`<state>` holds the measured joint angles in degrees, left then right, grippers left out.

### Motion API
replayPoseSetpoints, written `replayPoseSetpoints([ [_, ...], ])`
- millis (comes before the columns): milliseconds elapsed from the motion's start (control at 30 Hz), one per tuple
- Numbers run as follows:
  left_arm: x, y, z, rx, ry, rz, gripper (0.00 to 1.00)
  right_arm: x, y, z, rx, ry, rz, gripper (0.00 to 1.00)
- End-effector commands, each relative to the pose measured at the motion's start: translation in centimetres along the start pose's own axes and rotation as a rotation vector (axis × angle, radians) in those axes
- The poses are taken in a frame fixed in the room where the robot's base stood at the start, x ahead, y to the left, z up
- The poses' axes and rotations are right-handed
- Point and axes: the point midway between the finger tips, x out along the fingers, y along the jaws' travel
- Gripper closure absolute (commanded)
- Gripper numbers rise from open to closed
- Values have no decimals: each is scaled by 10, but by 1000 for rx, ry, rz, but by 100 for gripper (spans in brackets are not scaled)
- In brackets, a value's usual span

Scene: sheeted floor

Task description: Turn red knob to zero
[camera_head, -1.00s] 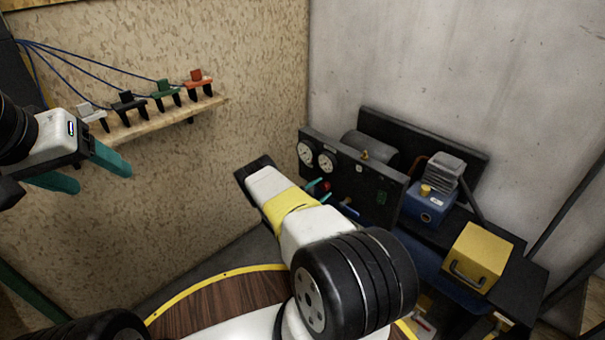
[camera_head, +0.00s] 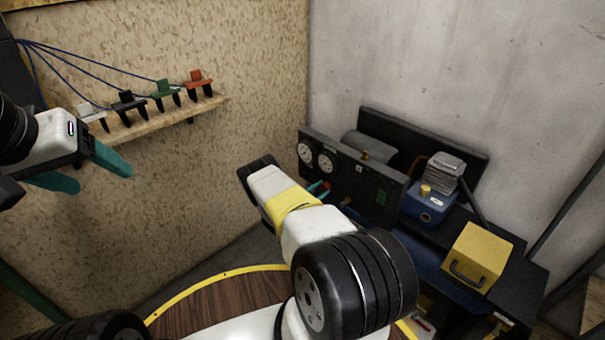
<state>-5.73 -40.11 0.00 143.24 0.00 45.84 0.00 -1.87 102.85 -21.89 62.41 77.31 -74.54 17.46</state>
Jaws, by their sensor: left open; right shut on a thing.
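The red knob (camera_head: 326,185) shows as a small red spot on the front of a black panel (camera_head: 372,183) with two white gauges (camera_head: 315,156). My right gripper (camera_head: 319,187) has teal fingers at the knob and is shut on it; my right arm hides most of the fingers and the lower left of the panel. The knob's pointer and any markings are too small to read. My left gripper (camera_head: 92,172) is open and empty at the left, in front of the wooden wall, well away from the panel.
A wooden shelf (camera_head: 140,128) on the left wall holds several coloured clamps with blue cables. Right of the panel stand a blue machine (camera_head: 427,207) and a yellow box (camera_head: 478,254) on a dark bench. A grey cylinder (camera_head: 371,150) lies behind the panel.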

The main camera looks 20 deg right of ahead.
Motion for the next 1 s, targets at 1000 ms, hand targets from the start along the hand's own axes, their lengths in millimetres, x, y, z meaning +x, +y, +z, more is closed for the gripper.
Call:
replayPoseSetpoints([
  [1000,0,0,0,0,0,0,32,0,-1,0,-955,0,0,100],
])
